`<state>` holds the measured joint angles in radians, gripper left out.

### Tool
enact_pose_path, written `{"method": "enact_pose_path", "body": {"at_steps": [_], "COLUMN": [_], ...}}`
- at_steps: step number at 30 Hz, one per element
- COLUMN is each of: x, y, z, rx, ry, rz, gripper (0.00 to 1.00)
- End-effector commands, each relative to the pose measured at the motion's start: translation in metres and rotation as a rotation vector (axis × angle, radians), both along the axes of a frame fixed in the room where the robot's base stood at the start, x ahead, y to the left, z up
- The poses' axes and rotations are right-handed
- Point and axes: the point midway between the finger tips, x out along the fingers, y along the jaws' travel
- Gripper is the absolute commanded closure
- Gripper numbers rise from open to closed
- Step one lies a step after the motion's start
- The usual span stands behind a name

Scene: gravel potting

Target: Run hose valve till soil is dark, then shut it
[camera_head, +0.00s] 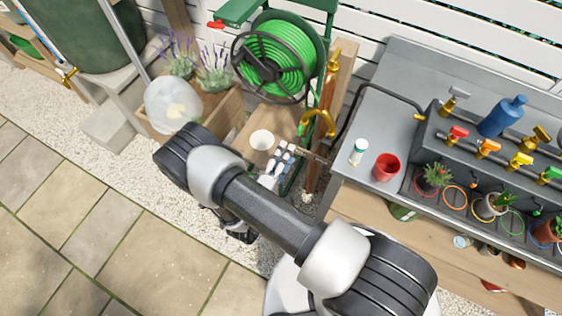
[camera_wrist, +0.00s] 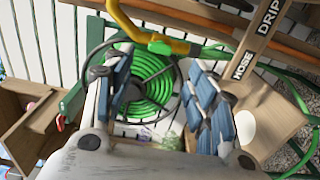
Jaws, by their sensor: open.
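The green hose (camera_head: 275,55) is coiled on its reel, and it also shows in the wrist view (camera_wrist: 150,85). A wooden post carries a brass tap (camera_head: 334,62). Below it a yellow curved pipe (camera_head: 320,118) has a green end; the pipe crosses the top of the wrist view (camera_wrist: 185,47). A wooden board lettered HOSE and DRIP (camera_wrist: 258,45) is at the upper right of the wrist view. My gripper (camera_head: 284,158) is open with nothing between its blue-padded fingers (camera_wrist: 160,78), below the pipe. I cannot make out a valve handle by the board or any soil's shade.
A pale round pot (camera_head: 262,139) stands on a wooden surface left of my gripper. A planter with lavender (camera_head: 212,70) and a clear dome (camera_head: 172,105) are further left. The grey bench (camera_head: 385,100) at right holds a red cup (camera_head: 387,167), coloured taps and small potted plants.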

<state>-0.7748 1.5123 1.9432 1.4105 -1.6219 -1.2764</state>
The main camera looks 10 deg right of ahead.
Motion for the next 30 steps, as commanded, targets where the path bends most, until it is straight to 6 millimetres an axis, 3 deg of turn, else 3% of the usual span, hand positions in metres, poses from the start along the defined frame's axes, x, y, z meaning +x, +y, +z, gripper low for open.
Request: {"method": "enact_pose_path", "body": {"at_steps": [9, 30], "x": [-0.024, -0.024], "y": [0.017, 0.017], "z": [0.0, 0.0], "rx": [0.0, 0.0], "ry": [0.0, 0.0], "rz": [0.0, -0.001], "gripper": [0.48, 0.48]}}
